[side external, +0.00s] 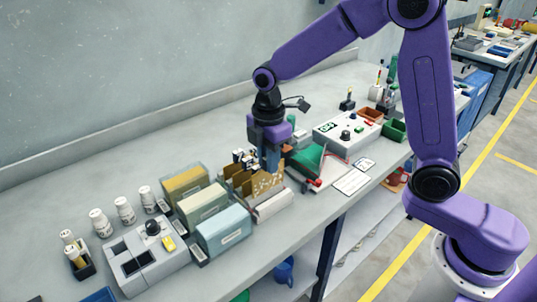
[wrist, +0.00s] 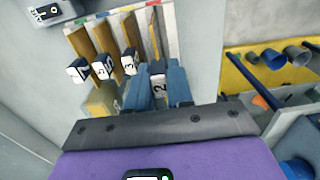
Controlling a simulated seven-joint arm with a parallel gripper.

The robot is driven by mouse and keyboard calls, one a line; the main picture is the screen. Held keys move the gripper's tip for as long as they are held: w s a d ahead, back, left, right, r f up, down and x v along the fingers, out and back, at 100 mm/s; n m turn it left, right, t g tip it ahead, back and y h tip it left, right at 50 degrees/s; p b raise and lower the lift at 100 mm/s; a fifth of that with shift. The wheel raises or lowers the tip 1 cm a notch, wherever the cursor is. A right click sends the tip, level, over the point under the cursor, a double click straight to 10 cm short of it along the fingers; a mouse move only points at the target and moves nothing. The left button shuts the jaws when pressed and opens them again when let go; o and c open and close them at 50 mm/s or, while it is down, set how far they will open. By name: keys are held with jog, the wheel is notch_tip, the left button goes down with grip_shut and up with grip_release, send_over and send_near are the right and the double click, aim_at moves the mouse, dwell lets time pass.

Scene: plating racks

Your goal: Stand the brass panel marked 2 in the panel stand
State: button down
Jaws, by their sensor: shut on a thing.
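My gripper (side external: 272,160) points down over a group of brass panels on the bench. Its two blue fingers (wrist: 161,87) are shut on the dark tab of the brass panel marked 2 (wrist: 160,89), whose white label shows between them. In the side view a brass panel (side external: 267,185) hangs or stands directly below the fingers. More brass panels (wrist: 104,42) with labelled tabs, one reading 3, stand to its left in the wrist view. They are in a pale rack with coloured edge marks (wrist: 113,11). I cannot tell whether the held panel's lower edge is seated. The panel stand is not clearly identifiable.
Coloured boxes (side external: 221,229) and a grey instrument (side external: 146,258) stand left of the panels. White bottles (side external: 124,210) stand behind. A green-topped item (side external: 307,162), a white card (side external: 354,181) and a white control box (side external: 347,131) lie to the right. The bench's back strip is clear.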

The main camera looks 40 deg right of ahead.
aim_at(269, 176)
jog(key=shift+f, duration=2.45)
jog(key=shift+f, duration=0.1)
jog(key=c, duration=0.9)
grip_release()
notch_tip(269, 176, up, 18)
jog(key=shift+f, duration=0.25)
jog(key=shift+s, duration=0.1)
